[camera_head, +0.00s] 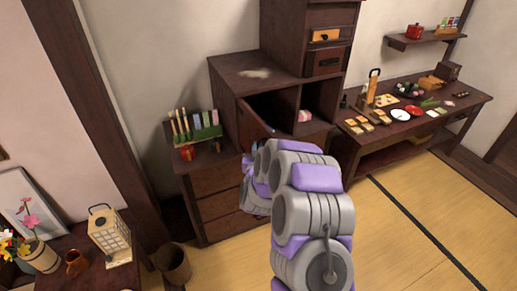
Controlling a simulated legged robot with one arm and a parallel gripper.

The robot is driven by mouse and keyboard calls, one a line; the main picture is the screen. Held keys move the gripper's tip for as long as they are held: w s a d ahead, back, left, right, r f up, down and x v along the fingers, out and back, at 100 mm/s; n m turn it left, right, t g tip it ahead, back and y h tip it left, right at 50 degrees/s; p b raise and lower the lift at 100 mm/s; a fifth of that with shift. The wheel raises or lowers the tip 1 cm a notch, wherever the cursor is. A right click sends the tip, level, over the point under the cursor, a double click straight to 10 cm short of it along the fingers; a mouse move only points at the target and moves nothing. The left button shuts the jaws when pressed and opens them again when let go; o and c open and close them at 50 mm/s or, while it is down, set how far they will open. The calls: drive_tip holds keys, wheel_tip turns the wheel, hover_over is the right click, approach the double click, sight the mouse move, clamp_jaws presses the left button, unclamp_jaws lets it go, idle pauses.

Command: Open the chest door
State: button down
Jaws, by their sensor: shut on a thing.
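The dark wooden chest (232,72) stands against the back wall, with stepped upper compartments and drawers below. The chest door (253,124) stands partly open at the left compartment, swung outward with its hinge side at the left. Some of the compartment's dark inside shows above it. My gripper (247,163) is at the door's lower front, mostly hidden behind my grey and purple arm. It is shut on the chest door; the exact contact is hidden.
An open compartment (315,100) beside the door holds a small pink and white item. A low table (470,104) with food and dishes stands at right. A lantern (109,236) and a brown bin (174,264) are at lower left. The tatami floor (400,225) at right is clear.

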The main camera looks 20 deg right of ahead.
drive_tip(key=shift+w+r, duration=0.1)
drive_tip(key=shift+r, duration=0.4)
drive_tip(key=c, duration=1.3)
unclamp_jaws()
drive_tip(key=shift+a, duration=0.1)
drive_tip(key=shift+o, duration=0.6)
drive_tip(key=shift+s+f, duration=0.2)
drive_tip(key=p+v, duration=1.3)
drive_tip(key=v, duration=0.4)
drive_tip(key=shift+a+p, duration=0.25)
drive_tip(key=shift+p, duration=0.1)
drive_tip(key=shift+s+f, duration=0.1)
